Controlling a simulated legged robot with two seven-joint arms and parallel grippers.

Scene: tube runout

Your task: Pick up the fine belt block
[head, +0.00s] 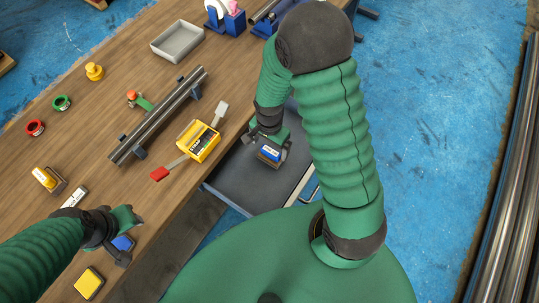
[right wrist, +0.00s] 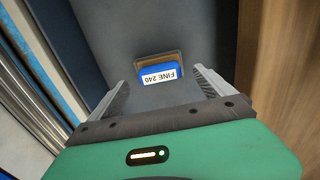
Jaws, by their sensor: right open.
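The fine belt block shows in the right wrist view as a blue block (right wrist: 157,72) with a white "FINE 240" label and a tan backing. In the head view the block (head: 270,153) is over the grey drawer (head: 240,178) below the table edge. My right gripper (head: 272,148) is open above it. In the right wrist view its two fingers stand apart on either side of the block, with gaps on both sides. My left gripper (head: 131,238) appears open over the table at the lower left, close to a blue pad (head: 122,243).
On the wooden table (head: 105,125) are a metal tube on supports (head: 158,115), a yellow box (head: 198,140), a red-ended tool (head: 159,174), a grey tray (head: 177,41), a yellow pad (head: 89,283) and tape rings. The drawer's walls surround the block.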

